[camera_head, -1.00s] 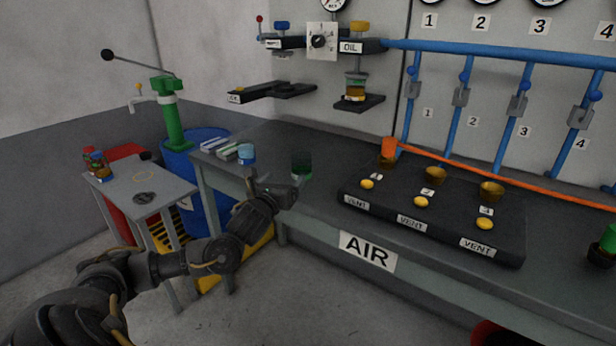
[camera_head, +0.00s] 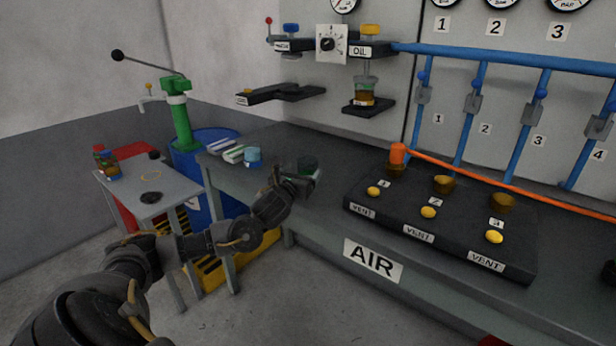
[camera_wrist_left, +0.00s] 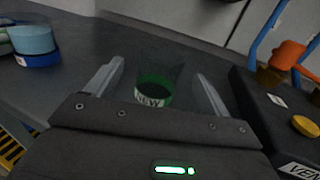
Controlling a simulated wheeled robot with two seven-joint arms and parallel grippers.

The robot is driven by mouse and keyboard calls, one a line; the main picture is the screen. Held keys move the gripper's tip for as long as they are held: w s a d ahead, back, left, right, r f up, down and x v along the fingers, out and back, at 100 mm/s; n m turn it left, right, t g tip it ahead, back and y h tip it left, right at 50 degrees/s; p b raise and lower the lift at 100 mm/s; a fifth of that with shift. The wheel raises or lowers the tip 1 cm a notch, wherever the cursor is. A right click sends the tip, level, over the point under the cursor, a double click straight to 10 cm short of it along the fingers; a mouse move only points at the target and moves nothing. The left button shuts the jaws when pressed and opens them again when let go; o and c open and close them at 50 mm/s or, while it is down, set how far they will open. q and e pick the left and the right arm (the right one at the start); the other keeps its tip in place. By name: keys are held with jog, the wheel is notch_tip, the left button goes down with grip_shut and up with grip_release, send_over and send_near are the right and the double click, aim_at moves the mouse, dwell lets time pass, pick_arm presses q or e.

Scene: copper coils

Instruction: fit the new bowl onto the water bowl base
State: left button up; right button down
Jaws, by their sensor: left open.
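The new bowl (camera_head: 308,165) is a dark see-through cup with a green lower part, standing upright on the workbench. In the left wrist view the bowl (camera_wrist_left: 155,88) carries a "NEW" label and sits between the spread fingers. My left gripper (camera_head: 297,180) is open around or just short of the bowl; I see gaps on both sides and no contact. Its fingers also show in the left wrist view (camera_wrist_left: 158,75). The likely water bowl base (camera_head: 290,46) is the black wall unit with a blue knob, left of the dial; its label is unreadable. My right gripper is not in view.
The black vent panel (camera_head: 450,233) with yellow buttons and amber cups lies to the right. The oil unit (camera_head: 365,50) has an amber bowl (camera_head: 365,94). A black shelf (camera_head: 282,94) juts out below the left unit.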

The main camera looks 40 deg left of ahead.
aim_at(304, 170)
pick_arm(q)
jog(key=x, duration=0.5)
jog(key=shift+f, duration=0.25)
jog(key=c, duration=1.2)
